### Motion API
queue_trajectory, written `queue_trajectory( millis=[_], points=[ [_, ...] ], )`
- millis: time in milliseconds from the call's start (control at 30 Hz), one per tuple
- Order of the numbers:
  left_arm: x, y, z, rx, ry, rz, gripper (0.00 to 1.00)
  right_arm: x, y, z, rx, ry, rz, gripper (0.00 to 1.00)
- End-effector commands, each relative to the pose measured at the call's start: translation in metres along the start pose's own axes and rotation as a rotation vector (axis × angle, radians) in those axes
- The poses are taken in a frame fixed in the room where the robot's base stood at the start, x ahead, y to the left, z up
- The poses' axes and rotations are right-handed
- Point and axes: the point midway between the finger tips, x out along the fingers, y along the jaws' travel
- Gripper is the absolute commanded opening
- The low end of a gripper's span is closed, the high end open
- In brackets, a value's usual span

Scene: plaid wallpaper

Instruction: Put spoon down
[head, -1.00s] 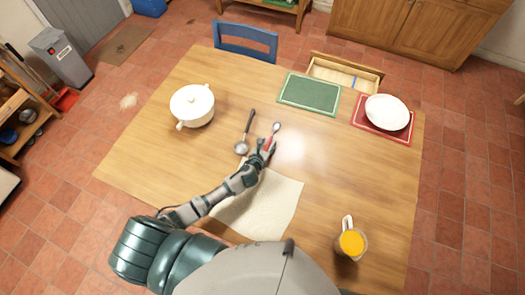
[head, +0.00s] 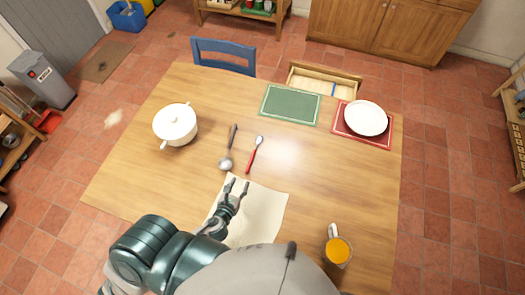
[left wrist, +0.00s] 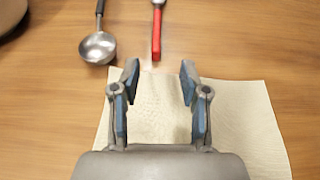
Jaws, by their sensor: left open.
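The spoon (head: 254,154) has a red handle and a metal bowl. It lies on the wooden table, right of the ladle (head: 229,150), with its bowl end away from me. In the left wrist view the spoon's red handle (left wrist: 157,36) shows at the top, beyond the fingertips. My left gripper (head: 238,184) is open and empty above the cream cloth (head: 262,215), apart from the spoon and nearer to me. Its two fingers (left wrist: 158,72) stand wide apart in the left wrist view. My right gripper is not in view.
A white lidded pot (head: 175,125) stands at the left. A green placemat (head: 290,104) and a white plate (head: 366,118) on a red placemat (head: 349,133) lie at the far side. A jug of orange juice (head: 338,249) stands near right. The table's middle right is clear.

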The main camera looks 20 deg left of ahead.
Motion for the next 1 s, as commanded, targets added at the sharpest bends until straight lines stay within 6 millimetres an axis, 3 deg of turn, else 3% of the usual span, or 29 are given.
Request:
queue_trajectory(
  millis=[67, 167, 500, 767, 1000],
  points=[
    [0.001, 0.004, -0.001, 0.001, 0.000, 0.004, 0.45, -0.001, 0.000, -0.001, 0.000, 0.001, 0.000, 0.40],
    [0.019, 0.005, 0.000, 0.001, -0.003, 0.005, 0.45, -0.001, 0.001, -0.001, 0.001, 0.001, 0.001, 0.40],
    [0.097, 0.005, -0.001, 0.000, -0.001, 0.004, 0.45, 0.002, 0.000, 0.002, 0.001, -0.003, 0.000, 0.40],
    [0.121, 0.003, -0.001, 0.003, 0.000, 0.005, 0.45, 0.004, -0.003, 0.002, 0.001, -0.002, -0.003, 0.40],
    [0.157, 0.006, -0.001, 0.000, 0.001, 0.005, 0.45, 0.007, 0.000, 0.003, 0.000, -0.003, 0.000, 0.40]
  ],
)
